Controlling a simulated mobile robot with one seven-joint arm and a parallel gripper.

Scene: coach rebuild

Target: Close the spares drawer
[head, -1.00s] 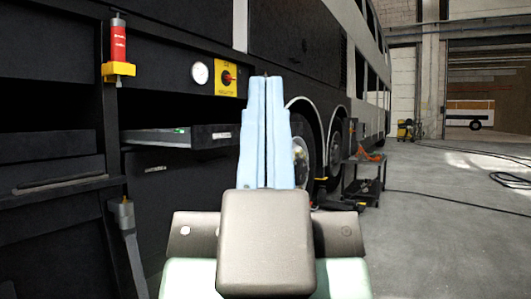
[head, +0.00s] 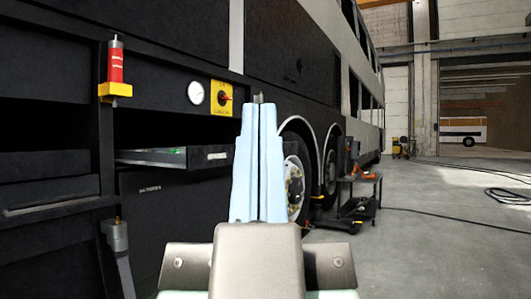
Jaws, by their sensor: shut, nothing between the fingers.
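The spares drawer (head: 178,157) is a dark, shallow drawer in the side of the coach at the left. The fingers show just right of the drawer's front in the picture. I cannot tell whether they touch it.
A red cylinder (head: 115,66) sits in a yellow bracket on the coach's frame. A round gauge (head: 195,92) and a yellow switch plate (head: 221,98) are above the drawer. A dark trolley (head: 357,196) stands by the wheels. The floor (head: 430,245) at the right is mostly clear.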

